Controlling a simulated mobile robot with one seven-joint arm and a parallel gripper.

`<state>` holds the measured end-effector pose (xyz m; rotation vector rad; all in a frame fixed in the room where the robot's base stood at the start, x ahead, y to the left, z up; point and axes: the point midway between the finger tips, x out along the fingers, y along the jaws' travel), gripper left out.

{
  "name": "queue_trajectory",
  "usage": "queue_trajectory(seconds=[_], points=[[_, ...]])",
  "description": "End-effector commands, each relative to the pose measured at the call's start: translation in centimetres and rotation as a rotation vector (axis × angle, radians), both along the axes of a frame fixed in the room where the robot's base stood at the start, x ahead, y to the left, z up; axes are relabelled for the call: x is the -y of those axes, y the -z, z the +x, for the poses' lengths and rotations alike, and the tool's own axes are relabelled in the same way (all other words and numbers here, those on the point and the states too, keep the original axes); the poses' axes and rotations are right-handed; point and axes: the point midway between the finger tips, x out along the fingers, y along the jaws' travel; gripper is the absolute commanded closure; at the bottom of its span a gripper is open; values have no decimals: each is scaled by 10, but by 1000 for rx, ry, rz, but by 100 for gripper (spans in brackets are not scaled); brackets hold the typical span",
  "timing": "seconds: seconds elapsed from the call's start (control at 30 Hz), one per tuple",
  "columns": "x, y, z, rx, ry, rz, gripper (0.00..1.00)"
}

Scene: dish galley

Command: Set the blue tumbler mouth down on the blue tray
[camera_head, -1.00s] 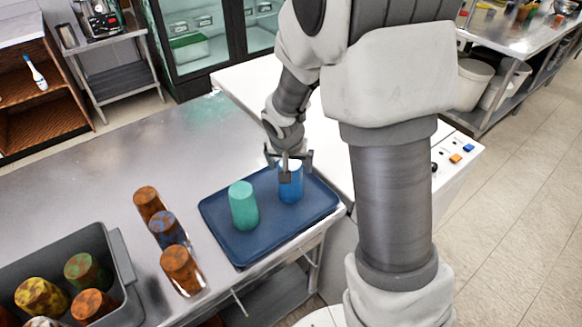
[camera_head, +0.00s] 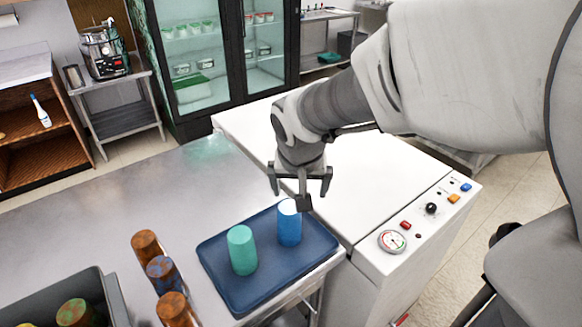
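The blue tumbler (camera_head: 289,228) stands upright on its end on the blue tray (camera_head: 252,291), toward the tray's right back part. Its top end looks pale; I cannot tell for sure whether that is its base or its mouth. A teal tumbler (camera_head: 242,252) stands on the same tray to its left, apart from it. My gripper (camera_head: 301,186) is above the blue tumbler, with its fingers spread and nothing between them. One finger overlaps the view just beside the tumbler's top.
Several patterned tumblers (camera_head: 161,272) stand in a row on the steel counter left of the tray. A grey bin (camera_head: 112,299) with tumblers is at the lower left. A white machine (camera_head: 385,190) with a gauge and knobs stands right of the tray. The counter behind is clear.

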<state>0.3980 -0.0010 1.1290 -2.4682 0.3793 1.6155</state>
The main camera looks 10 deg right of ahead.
Motion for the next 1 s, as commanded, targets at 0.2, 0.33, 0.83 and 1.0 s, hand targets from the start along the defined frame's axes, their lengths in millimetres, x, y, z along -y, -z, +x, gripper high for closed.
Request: queue_trajectory(seconds=[0.2,0.33,0.83,1.0], points=[[7,-36,-49,25,-78,-1,0],[7,-51,-78,39,-134,-2,0],[-1,-69,-152,79,-302,-12,0],[-1,-69,-153,79,-307,-13,0]])
